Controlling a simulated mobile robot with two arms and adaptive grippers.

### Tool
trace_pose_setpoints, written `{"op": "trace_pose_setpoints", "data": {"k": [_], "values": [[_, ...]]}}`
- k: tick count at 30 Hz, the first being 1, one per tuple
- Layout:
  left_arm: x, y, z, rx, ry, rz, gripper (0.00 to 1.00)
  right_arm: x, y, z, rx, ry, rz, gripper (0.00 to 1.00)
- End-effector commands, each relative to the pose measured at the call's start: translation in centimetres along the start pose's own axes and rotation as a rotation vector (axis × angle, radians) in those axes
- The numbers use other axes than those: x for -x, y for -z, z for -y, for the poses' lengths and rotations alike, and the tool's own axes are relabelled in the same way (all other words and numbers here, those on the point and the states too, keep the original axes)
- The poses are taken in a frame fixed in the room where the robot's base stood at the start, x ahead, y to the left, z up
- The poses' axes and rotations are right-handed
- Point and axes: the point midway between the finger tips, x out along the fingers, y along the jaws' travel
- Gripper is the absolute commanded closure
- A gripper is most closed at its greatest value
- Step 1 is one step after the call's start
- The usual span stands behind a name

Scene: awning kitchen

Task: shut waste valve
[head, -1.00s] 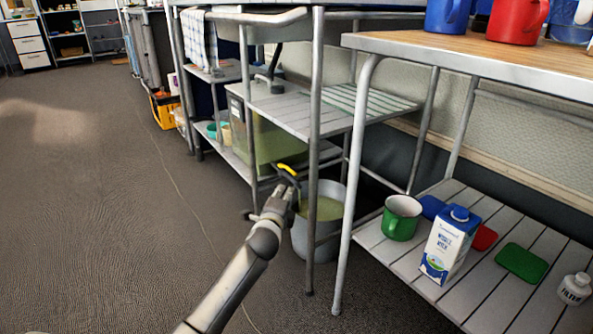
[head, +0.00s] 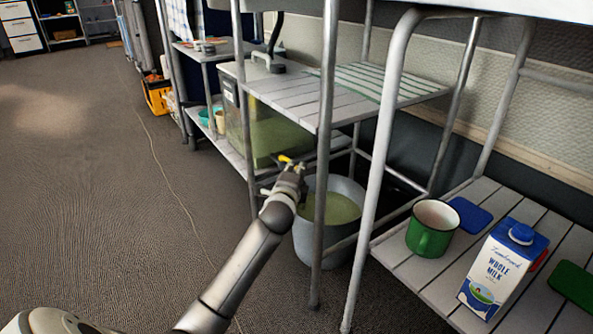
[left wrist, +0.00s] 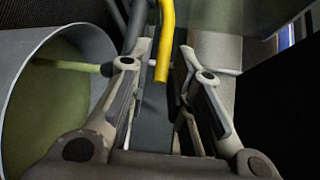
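The waste valve shows as a yellow handle (head: 285,159) low at the front of a clear tank (head: 268,137) of greenish liquid. My left gripper (head: 292,168) is at the valve and partly covers it. In the left wrist view the yellow handle (left wrist: 166,40) comes down between the tips of my open left gripper (left wrist: 167,50), with a gap on both sides. A grey bucket (head: 325,240) with greenish liquid stands on the floor just right of the gripper; the bucket (left wrist: 18,50) is at the left in the wrist view. My right gripper is out of view.
A metal table leg (head: 328,130) stands close to the right of my left gripper. A slatted shelf (head: 285,95) lies above it. A lower shelf at right holds a green mug (head: 431,238) and a milk carton (head: 500,275). The floor (head: 110,190) at left is clear.

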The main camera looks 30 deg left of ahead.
Motion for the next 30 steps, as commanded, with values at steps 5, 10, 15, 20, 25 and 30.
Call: {"op": "trace_pose_setpoints", "data": {"k": [5,10,15,20,25,30], "values": [[0.0,0.1,0.0,0.001,0.0,0.0,0.8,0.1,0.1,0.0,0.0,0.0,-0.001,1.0],[0.0,0.1,0.0,0.001,0.0,0.0,0.84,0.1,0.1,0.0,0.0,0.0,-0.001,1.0],[0.0,0.1,0.0,0.001,0.0,0.0,1.0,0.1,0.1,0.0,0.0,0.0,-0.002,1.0],[0.0,0.1,0.0,0.001,0.0,0.0,1.0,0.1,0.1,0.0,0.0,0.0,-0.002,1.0],[0.0,0.0,0.0,0.0,-0.001,-0.002,1.0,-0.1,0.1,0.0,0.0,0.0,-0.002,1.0],[0.3,-0.2,0.1,-0.005,0.001,-0.023,1.0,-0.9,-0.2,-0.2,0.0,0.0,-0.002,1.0]]}}
